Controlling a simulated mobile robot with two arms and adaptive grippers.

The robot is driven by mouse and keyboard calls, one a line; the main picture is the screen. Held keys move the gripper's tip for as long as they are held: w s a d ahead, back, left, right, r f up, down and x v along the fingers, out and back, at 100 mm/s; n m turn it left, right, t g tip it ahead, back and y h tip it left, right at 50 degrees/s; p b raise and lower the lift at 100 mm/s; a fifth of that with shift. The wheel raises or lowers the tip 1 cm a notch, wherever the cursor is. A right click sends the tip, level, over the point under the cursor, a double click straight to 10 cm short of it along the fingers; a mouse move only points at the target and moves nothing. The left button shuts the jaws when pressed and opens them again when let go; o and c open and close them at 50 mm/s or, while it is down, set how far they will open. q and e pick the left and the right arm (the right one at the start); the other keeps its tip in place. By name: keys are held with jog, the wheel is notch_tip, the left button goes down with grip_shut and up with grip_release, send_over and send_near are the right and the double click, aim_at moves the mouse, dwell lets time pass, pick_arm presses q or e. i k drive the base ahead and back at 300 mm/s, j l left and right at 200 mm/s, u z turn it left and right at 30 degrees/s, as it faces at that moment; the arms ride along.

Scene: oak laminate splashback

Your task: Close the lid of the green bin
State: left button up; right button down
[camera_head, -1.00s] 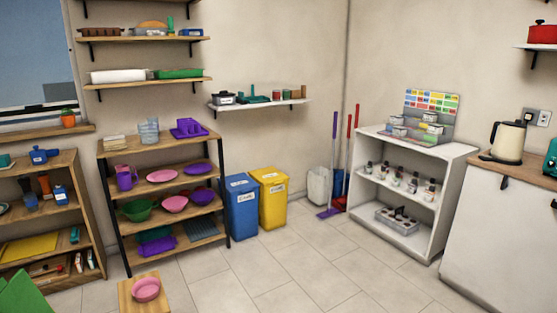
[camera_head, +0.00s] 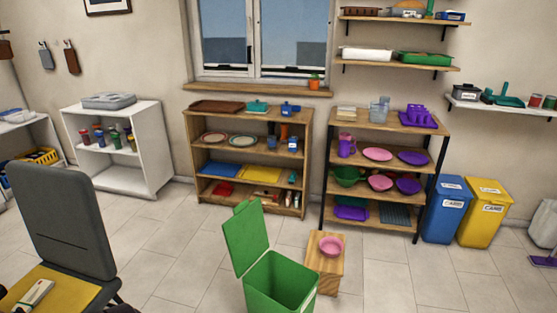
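The green bin (camera_head: 282,287) stands on the tiled floor at the bottom centre of the head view. Its green lid (camera_head: 246,236) is open, tilted up and back on the bin's left side. The bin's mouth faces up, and the part of the inside that shows looks empty. The lower part of the bin is cut off by the frame. Neither of my grippers shows clearly in the head view.
A small wooden stool (camera_head: 325,264) with a pink bowl (camera_head: 331,246) stands close behind the bin, to its right. A grey chair (camera_head: 64,222) stands at the left. Shelves line the back wall. Blue (camera_head: 446,209) and yellow (camera_head: 487,212) bins stand at the right. Floor right of the stool is clear.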

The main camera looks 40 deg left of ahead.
aim_at(245, 234)
jog(key=u, duration=1.7)
jog(key=i+z, duration=0.3)
jog(key=i+j+z, duration=0.15)
jog(key=i+z, duration=0.15)
jog(key=i, duration=0.1)
